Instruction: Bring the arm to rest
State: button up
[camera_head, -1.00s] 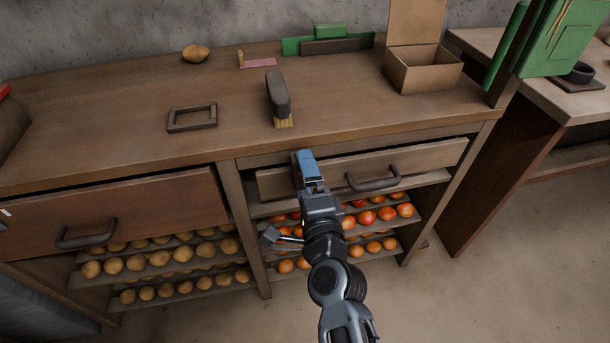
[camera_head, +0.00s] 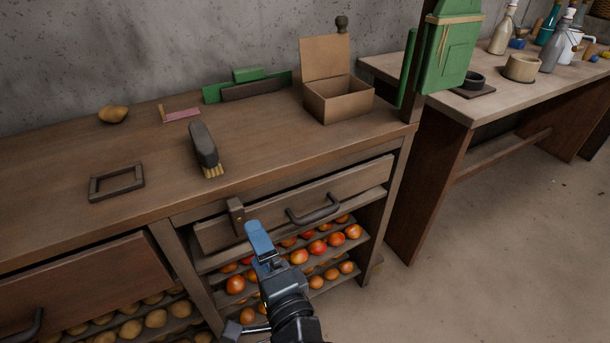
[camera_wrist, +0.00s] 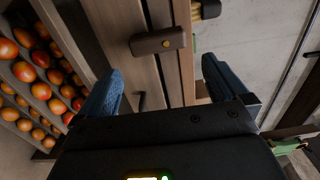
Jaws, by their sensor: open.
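My gripper (camera_head: 258,240) is in front of the bench's right drawer (camera_head: 300,203), left of that drawer's dark handle (camera_head: 314,212). In the wrist view its two blue fingers stand wide apart with nothing between them (camera_wrist: 165,90). A small brown block with a brass dot (camera_head: 236,215) is at the drawer's left end, just beyond the fingers. It also shows in the wrist view (camera_wrist: 158,41). I cannot tell from the head view whether the fingers touch anything.
On the bench top (camera_head: 250,150) are a brush (camera_head: 204,145), a dark frame (camera_head: 117,182), a potato (camera_head: 113,114) and an open cardboard box (camera_head: 338,103). Shelves of orange fruit (camera_head: 318,248) lie below the drawer. A second table (camera_head: 480,105) stands right. Floor (camera_head: 490,260) is free there.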

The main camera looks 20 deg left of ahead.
jog(key=s+d+f+n+t+h+p, duration=0.15)
jog(key=s+d+h, duration=0.35)
jog(key=d, duration=0.9)
jog(key=s+d+f+n+t+h, duration=0.1)
jog(key=s+d+f+t+h, duration=0.15)
jog(key=s+d, duration=0.85)
jog(key=s+d+r+n+g+h+p, duration=0.1)
jog(key=s+d+r+n+h, duration=0.5)
jog(key=s+d+r, duration=0.7)
jog(key=s+d, duration=0.1)
jog(key=d, duration=0.3)
jog(key=shift+s+r, duration=0.25)
jog(key=shift+r, duration=0.05)
